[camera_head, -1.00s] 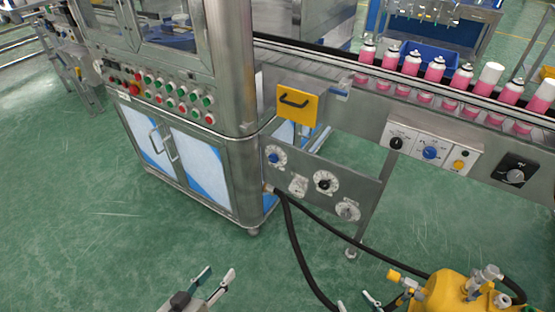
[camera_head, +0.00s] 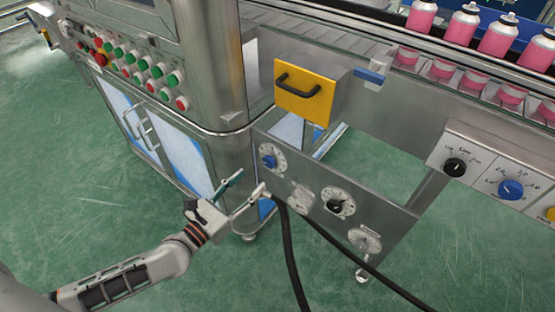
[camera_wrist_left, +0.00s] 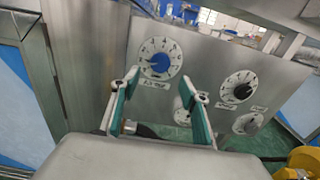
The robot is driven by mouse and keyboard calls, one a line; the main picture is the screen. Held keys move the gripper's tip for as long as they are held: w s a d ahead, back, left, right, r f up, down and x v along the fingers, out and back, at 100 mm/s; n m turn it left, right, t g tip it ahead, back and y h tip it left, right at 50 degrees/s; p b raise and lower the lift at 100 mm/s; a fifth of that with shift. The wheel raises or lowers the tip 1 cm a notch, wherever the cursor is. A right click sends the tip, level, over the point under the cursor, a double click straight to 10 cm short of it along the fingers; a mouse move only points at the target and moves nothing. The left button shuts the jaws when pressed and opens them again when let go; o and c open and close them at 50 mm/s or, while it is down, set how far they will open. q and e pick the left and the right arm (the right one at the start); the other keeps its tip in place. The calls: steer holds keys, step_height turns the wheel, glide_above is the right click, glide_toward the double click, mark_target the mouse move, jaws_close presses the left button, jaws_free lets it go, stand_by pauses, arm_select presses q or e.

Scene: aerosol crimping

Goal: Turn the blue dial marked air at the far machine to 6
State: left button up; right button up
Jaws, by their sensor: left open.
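A blue dial (camera_head: 268,160) with a white numbered face sits at the upper left of a grey metal panel (camera_head: 300,172) below the yellow box. It also shows in the left wrist view (camera_wrist_left: 158,62), with a label under it too small to read. My left gripper (camera_head: 251,182) is open and empty, just below and left of this dial, apart from it. In the left wrist view its two fingers (camera_wrist_left: 160,100) point toward the panel, the dial lying beyond and between them. Another blue dial (camera_head: 510,189) is on a white plate at the right. My right gripper is not in view.
A black dial (camera_head: 337,206) and two pale dials share the panel. A yellow box with a black handle (camera_head: 303,92) juts out above. Black hoses (camera_head: 290,250) run from beneath the panel. The cabinet with buttons (camera_head: 150,75) stands at left; open green floor lies in front.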

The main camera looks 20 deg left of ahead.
mark_target(267, 164)
arm_select(q)
steer(key=shift+x, duration=3.9)
steer(key=c, duration=1.1)
